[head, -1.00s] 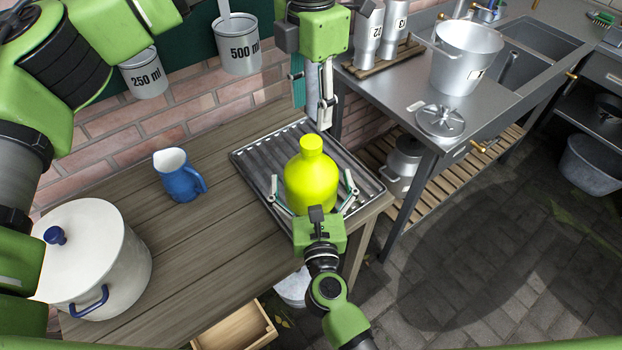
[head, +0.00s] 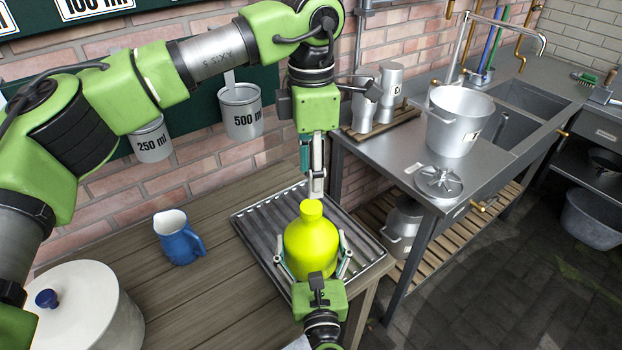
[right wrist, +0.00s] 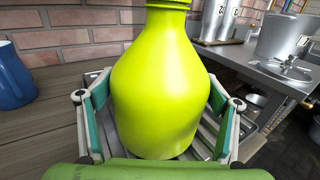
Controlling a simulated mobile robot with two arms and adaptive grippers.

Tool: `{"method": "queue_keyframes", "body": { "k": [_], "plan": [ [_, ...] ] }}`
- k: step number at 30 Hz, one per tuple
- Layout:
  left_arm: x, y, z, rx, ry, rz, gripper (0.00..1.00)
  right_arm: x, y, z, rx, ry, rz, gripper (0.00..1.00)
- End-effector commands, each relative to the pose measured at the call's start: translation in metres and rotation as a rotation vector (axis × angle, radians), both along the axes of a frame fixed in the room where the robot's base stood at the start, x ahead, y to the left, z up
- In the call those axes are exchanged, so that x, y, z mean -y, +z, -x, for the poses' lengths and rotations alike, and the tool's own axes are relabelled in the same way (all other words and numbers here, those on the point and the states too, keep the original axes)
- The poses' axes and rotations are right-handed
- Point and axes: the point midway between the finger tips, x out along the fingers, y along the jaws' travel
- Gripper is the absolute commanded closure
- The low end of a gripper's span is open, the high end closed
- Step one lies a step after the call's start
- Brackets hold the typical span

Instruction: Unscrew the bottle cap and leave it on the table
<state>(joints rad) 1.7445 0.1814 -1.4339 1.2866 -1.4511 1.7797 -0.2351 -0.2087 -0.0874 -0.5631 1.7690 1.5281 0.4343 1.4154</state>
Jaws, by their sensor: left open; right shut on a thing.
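The yellow-green bottle (head: 311,248) stands upright on a ribbed metal tray (head: 262,238) on the wooden table. Its cap (head: 311,211), the same colour, is on top of the neck. My right gripper (head: 315,270) is shut on the bottle's body from the near side; in the right wrist view its fingers (right wrist: 158,125) lie on both sides of the bottle (right wrist: 160,85). My left gripper (head: 313,190) is open and points down just above and behind the cap in the head view. Whether its fingers touch the cap I cannot tell.
A blue jug (head: 178,240) and a white lidded pot (head: 90,315) stand on the table's left part. A steel counter with a metal pot (head: 458,122) and a lid (head: 438,181) is to the right. Bare table (head: 200,300) lies left of the tray.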

Motion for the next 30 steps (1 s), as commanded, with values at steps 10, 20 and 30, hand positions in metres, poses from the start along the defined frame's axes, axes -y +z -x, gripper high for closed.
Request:
{"method": "queue_keyframes", "body": {
  "k": [10, 20, 30],
  "plan": [
    [0.0000, 0.0004, -0.0005, 0.000, -0.633, 0.000, 0.57, 0.0001, -0.0001, 0.0001, 0.000, 0.000, 0.001, 0.78],
    [-0.0001, 0.0005, -0.0008, 0.001, -1.239, 0.000, 0.57, 0.0001, -0.0001, 0.0001, 0.000, 0.000, 0.001, 0.78],
    [-0.0004, 0.0002, -0.0009, -0.002, -1.858, 0.001, 0.57, 0.0000, -0.0002, 0.0001, 0.000, 0.000, 0.001, 0.78]
  ]
}}
